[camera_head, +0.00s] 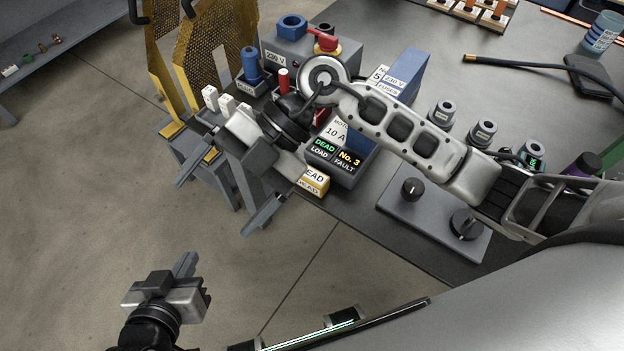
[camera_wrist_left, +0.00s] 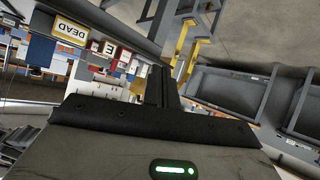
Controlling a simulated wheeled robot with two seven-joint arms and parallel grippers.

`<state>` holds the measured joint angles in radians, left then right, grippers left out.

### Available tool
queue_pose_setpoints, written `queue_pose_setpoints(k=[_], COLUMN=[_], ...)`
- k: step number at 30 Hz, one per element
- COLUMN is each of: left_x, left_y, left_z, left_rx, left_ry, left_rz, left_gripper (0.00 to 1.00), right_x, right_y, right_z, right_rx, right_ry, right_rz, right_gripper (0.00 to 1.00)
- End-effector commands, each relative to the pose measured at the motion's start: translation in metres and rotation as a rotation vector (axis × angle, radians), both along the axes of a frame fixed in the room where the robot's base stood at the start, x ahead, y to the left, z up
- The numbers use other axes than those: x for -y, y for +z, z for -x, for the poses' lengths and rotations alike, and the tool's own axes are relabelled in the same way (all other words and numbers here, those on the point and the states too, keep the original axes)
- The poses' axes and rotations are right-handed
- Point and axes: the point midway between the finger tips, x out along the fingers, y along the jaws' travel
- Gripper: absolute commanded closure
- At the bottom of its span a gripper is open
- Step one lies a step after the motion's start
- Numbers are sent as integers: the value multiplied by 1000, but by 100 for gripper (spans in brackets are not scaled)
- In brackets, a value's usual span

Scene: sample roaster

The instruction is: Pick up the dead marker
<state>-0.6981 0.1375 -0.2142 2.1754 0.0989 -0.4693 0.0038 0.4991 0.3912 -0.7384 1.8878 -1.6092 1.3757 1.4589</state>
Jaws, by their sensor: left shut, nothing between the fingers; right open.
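The dead marker (camera_head: 313,181) is a small yellow block with a white face lettered in black. It is at the table's near-left edge, below a dark display reading "DEAD LOAD" and "No. 3 FAULT" (camera_head: 338,162). The right arm's wrist covers part of its surroundings. The marker also shows in the left wrist view (camera_wrist_left: 70,32), at upper left. My right gripper (camera_head: 224,194) is open and empty, its fingers spread left of the marker and apart from it. My left gripper (camera_head: 186,264) is shut and empty, low over the floor; its closed fingers show in its wrist view (camera_wrist_left: 160,86).
Yellow perforated panels (camera_head: 215,50) stand at the table's left end. A grey 230 V box (camera_head: 300,45), a blue fuse box (camera_head: 408,75) and a grey knob panel (camera_head: 430,215) crowd the table. Open floor (camera_head: 80,190) lies left.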

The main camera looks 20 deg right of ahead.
Motion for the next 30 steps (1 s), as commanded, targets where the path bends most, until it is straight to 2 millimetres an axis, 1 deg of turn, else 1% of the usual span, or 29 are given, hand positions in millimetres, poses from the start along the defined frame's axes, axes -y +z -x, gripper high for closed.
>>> queue_pose_setpoints(k=[1,2,3,4,6,9,10,12,14,21,24,27,30], left_x=[0,0,1,1,1,1,1,1,1,1,1,1,1], left_y=[-2,-2,-3,-3,-2,0,0,1,1,-1,-2,-3,-2], left_z=[0,0,-1,-1,-1,-2,-2,-3,-3,-4,-4,-4,-5], left_rx=[1,1,1,3,5,9,11,14,16,17,18,18,20], left_ry=[1,2,2,2,3,4,4,5,5,6,6,6,7], left_rz=[3,4,7,8,11,15,15,17,17,20,21,21,20], left_gripper=[100,100,100,100,100,100,100,100,100,100,100,100,100], right_x=[25,41,63,78,110,139,145,152,154,153,153,152,152], right_y=[-17,-25,-32,-33,-32,-26,-25,-28,-36,-88,-107,-120,-127], right_z=[-20,-31,-46,-56,-77,-94,-97,-100,-100,-99,-99,-100,-100], right_rx=[48,66,88,104,132,155,159,163,161,158,160,162,162], right_ry=[-14,-38,-82,-121,-216,-323,-346,-374,-381,-376,-375,-377,-376], right_rz=[223,351,505,606,795,958,987,1025,1035,1032,1030,1028,1027], right_gripper=[11,11,11,11,11,11,11,11,11,11,11,11,11])
